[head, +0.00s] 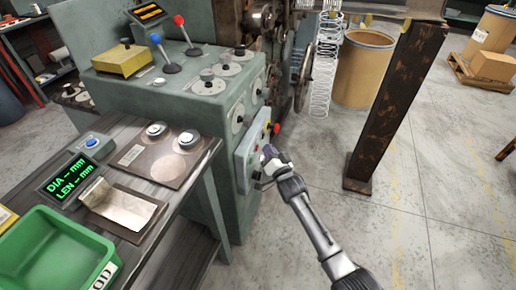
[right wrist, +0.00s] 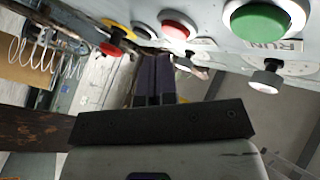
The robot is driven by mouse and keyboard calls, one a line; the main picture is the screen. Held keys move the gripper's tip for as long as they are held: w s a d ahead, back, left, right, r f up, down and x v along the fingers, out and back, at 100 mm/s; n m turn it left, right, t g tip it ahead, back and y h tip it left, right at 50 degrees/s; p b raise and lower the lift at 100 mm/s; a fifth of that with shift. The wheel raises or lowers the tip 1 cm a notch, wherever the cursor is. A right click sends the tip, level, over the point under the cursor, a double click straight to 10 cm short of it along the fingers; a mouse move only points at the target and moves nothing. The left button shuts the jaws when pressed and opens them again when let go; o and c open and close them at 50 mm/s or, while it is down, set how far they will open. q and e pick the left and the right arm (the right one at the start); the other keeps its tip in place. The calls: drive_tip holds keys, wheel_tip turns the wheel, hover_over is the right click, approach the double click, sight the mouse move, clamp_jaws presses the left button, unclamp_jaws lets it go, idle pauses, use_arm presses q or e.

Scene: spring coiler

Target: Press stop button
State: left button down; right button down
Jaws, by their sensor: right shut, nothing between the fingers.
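A light control panel (head: 246,150) is on the front of the green machine. In the right wrist view a red button (right wrist: 176,28) with a pale ring sits between a green button (right wrist: 258,20) by a "RUN" label and a red knob on a yellow base (right wrist: 117,32). The red knob also shows in the head view (head: 276,128). No stop label is readable. My right gripper (head: 268,153) is shut and empty, close in front of the panel. Its dark fingers (right wrist: 154,72) point towards the red button's side; contact cannot be told. My left gripper is not in view.
A rusty post (head: 395,105) stands right of my right arm. A wire spring (head: 325,65) hangs by a brown drum (head: 362,68). A bench at left holds a green bin (head: 55,250) and a display (head: 75,177). The floor right of the machine is mostly clear.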

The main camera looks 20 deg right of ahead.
drive_tip(key=shift+a, duration=0.1)
drive_tip(key=shift+w+a, duration=0.25)
drive_tip(key=shift+w, duration=0.05)
idle(0.4)
drive_tip(key=shift+w+a, duration=0.25)
idle(0.6)
idle(0.4)
drive_tip(key=shift+s+d+p, duration=0.55)
